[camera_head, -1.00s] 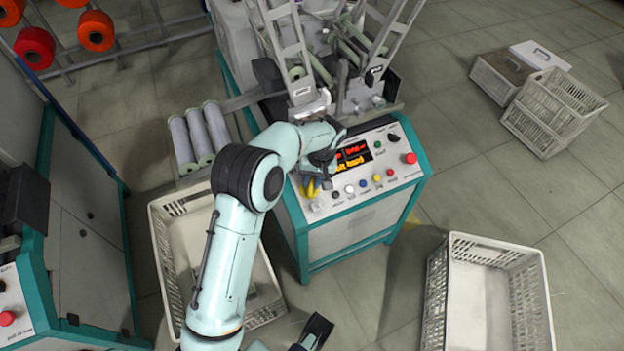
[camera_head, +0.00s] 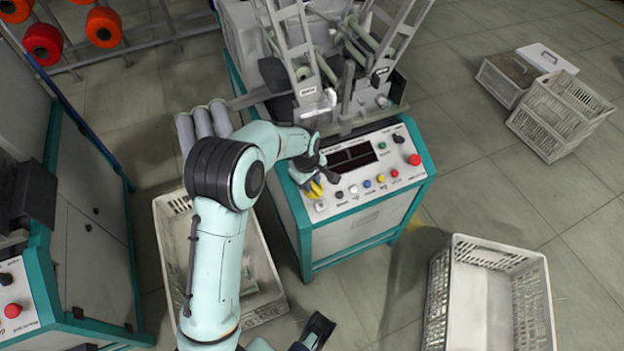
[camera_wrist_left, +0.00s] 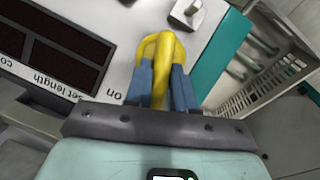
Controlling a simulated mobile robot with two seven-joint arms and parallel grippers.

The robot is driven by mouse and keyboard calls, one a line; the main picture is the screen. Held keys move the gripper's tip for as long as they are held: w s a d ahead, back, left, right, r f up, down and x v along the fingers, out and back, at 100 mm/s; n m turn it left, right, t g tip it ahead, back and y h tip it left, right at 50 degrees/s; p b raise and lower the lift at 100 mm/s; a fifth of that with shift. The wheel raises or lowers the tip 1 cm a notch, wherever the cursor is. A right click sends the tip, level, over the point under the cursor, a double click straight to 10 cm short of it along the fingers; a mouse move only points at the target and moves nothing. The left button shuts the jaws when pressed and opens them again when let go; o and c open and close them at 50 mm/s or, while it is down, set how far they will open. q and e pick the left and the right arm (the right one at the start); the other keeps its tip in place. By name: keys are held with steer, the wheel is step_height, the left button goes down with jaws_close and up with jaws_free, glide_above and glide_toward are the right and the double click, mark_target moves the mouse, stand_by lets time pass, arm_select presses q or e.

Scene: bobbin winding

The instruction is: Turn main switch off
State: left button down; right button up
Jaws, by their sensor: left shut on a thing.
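The main switch has a yellow handle (camera_head: 315,189) at the left end of the control panel (camera_head: 370,199). In the left wrist view the yellow handle (camera_wrist_left: 164,60) stands between the blue fingers of my left gripper (camera_wrist_left: 159,82), which are shut on it. The word "on" is printed beside the handle. In the head view my left gripper (camera_head: 308,178) reaches the panel from the left and partly covers the switch. The panel's display (camera_head: 350,158) is dark.
A red knob (camera_head: 414,160) and several coloured buttons share the panel. A white crate (camera_head: 165,255) stands below my left arm, another (camera_head: 438,300) at the lower right. More crates (camera_head: 545,117) stand at the upper right.

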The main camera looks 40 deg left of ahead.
arm_select(q)
steer(key=shift+s+n+t, duration=0.15)
steer(key=shift+n+t, duration=0.25)
steer(key=shift+n, duration=0.6)
arm_select(e)
steer(key=shift+r, duration=0.15)
arm_select(q)
steer(key=c, duration=1)
jaws_free()
steer(key=shift+c, duration=0.2)
steer(key=p+v, duration=0.3)
steer(key=v, duration=1)
steer(key=shift+s+r+p, duration=0.2)
steer(key=shift+p, duration=0.15)
arm_select(e)
steer(key=r, duration=0.1)
steer(key=s+r, duration=0.1)
steer(key=shift+s+r+g, duration=0.2)
steer(key=shift+r+g, duration=0.1)
steer(key=shift+r, duration=0.1)
